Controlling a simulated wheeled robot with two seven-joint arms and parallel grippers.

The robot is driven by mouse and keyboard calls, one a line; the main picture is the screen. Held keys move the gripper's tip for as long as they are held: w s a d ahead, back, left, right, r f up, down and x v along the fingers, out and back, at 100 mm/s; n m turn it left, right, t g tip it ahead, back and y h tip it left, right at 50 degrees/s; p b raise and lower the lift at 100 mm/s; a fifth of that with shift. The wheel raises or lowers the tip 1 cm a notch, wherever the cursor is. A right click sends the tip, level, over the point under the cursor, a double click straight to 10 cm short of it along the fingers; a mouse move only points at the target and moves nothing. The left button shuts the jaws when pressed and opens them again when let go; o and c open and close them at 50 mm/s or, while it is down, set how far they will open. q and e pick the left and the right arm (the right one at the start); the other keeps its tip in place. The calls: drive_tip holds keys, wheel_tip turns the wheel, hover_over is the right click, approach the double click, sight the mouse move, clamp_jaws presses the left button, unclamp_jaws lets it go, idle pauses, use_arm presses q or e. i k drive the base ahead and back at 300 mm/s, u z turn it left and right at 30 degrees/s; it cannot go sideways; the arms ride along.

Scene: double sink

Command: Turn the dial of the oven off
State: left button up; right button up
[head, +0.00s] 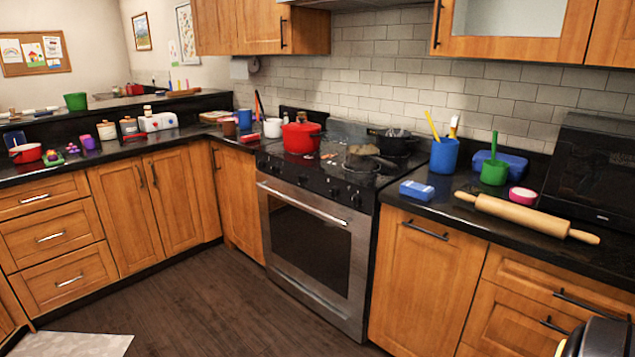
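The oven (308,236) is a steel and black range built into the counter in the middle of the head view, with its door shut and a long bar handle (303,202). Several small dark dials (333,191) sit in a row on the black front panel above the handle. They are too small and dark to tell which way each is turned. Neither of my grippers shows in the view, and nothing is seen touching the dials.
A red pot (301,138), a pan (366,160) and a black pot (393,142) stand on the stovetop. The wooden floor (200,300) before the oven is clear.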

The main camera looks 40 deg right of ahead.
sight(302, 179)
drive_tip(key=z, duration=0.95)
drive_tip(key=i, duration=2.7)
drive_tip(key=u, duration=0.4)
